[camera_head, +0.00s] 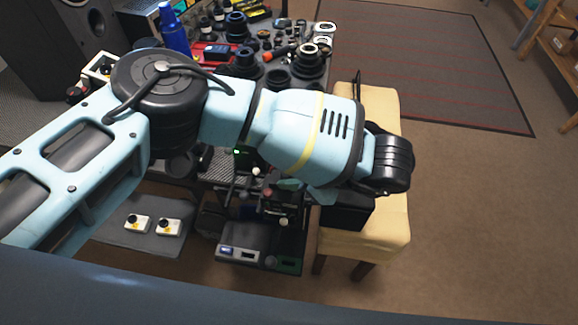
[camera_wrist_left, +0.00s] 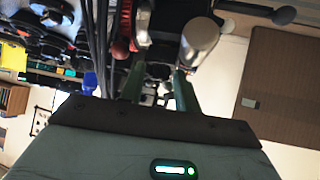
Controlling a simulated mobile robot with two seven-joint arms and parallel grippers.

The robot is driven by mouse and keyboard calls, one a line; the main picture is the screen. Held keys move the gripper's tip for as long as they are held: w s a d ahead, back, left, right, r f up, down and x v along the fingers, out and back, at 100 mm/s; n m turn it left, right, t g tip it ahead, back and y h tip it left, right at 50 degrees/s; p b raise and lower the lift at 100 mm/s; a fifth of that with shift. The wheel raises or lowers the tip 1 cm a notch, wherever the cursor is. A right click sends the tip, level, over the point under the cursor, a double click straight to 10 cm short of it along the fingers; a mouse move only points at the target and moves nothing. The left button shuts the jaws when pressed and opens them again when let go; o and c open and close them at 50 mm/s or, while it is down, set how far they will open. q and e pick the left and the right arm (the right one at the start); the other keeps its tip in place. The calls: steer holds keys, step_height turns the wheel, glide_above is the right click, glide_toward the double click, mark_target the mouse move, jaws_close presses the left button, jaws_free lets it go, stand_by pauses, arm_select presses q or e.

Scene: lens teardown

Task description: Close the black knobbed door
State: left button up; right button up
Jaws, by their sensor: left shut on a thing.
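My left arm reaches across the head view from the left, and its wrist bends down beside the table's right end. The left gripper (camera_wrist_left: 160,88) shows in the left wrist view as two green fingers below a shiny metal rounded piece. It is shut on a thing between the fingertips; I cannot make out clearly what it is. Dark parts with small round knobs (camera_head: 284,222) show under the arm in the head view; the black knobbed door seems to be among them, but its outline and angle are mostly hidden. My right gripper is not in view.
The table holds several black lens rings (camera_head: 310,62) and a blue bottle (camera_head: 173,30). Two small white devices (camera_head: 168,227) lie on a lower shelf. Carpet at right is clear.

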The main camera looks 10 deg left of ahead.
arm_select(q)
steer(key=shift+s+d+f+y, duration=0.1)
steer(key=shift+d+f+y, duration=0.25)
steer(key=shift+y, duration=0.25)
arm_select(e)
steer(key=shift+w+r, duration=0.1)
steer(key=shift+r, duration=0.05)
arm_select(q)
steer(key=shift+a+f, duration=0.1)
steer(key=o, duration=0.7)
steer(key=shift+o, duration=0.2)
steer(key=shift+r, duration=0.2)
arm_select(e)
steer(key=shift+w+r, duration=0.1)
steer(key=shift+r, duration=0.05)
